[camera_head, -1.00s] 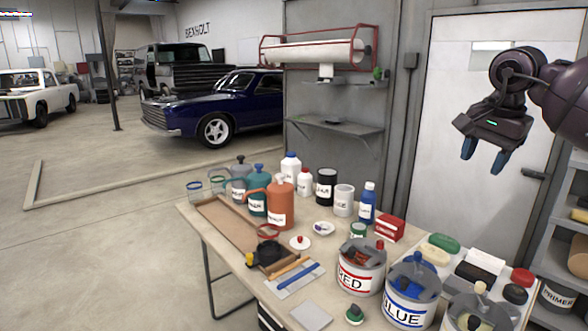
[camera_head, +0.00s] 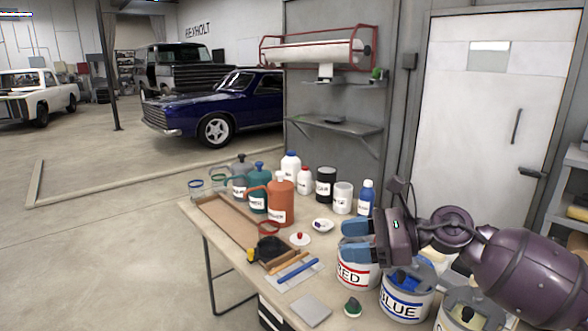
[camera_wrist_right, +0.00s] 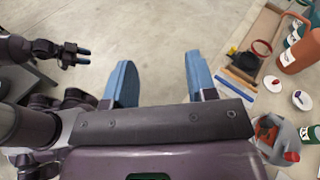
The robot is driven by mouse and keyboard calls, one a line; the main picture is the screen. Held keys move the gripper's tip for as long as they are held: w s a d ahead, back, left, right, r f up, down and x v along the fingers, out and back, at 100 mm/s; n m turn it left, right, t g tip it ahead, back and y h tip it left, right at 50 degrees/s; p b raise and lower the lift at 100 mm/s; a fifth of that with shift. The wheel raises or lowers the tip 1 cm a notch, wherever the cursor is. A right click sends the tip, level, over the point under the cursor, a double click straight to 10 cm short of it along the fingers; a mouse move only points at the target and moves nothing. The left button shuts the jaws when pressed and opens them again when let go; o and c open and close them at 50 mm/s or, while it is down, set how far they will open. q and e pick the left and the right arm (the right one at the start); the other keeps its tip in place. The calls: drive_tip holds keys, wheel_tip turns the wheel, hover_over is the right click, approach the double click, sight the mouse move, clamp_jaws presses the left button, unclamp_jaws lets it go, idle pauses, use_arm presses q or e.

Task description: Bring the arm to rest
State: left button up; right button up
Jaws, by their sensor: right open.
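My right gripper (camera_head: 350,240) is open and empty, its two blue fingers apart and pointing left in the head view. Its purple arm comes in from the right and hides part of the paint buckets on the workbench (camera_head: 228,237). In the right wrist view its fingers (camera_wrist_right: 161,75) frame bare floor, with the bench off to the right. My left gripper (camera_wrist_right: 82,56) shows small at the left of the wrist view, over the floor; its jaws are too small to judge. It does not show in the head view.
A red-labelled bucket (camera_head: 358,276) and a blue-labelled bucket (camera_head: 405,303) stand near the right arm. An orange jug (camera_head: 280,205), several bottles and a brown tray (camera_head: 222,222) crowd the bench. A door (camera_head: 490,120) is behind. Floor (camera_head: 110,240) left of the bench is clear.

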drive_tip(key=s+d+f+n+t+h, duration=0.55)
drive_tip(key=d+f+n+h, duration=0.2)
drive_tip(key=n, duration=0.75)
drive_tip(key=s+d+f+n+t+h, duration=0.6)
drive_tip(key=f+n+h, duration=0.25)
drive_tip(key=n, duration=0.55)
drive_tip(key=s+d+f+m+g, duration=0.2)
drive_tip(key=s+f+m+g, duration=0.4)
drive_tip(key=s, duration=0.6)
drive_tip(key=s+d+f+m+g, duration=0.2)
drive_tip(key=s+f+m+g, duration=0.4)
drive_tip(key=s, duration=0.5)
use_arm(q)
wheel_tip(320, 180, down, 2)
drive_tip(key=b, duration=0.3)
drive_tip(key=shift+w+d+f+b, duration=0.15)
drive_tip(key=shift+f+b, duration=0.1)
drive_tip(key=shift+b, duration=0.1)
use_arm(e)
drive_tip(key=w+f+n+t, duration=0.1)
drive_tip(key=w+f+t, duration=0.3)
drive_tip(key=f, duration=0.2)
drive_tip(key=w+a+f+n+t+y, duration=0.1)
drive_tip(key=w+f+t, duration=0.2)
drive_tip(key=f, duration=0.4)
drive_tip(key=shift+w+f+t, duration=0.15)
drive_tip(key=shift+w+t, duration=0.25)
drive_tip(key=shift+t, duration=0.25)
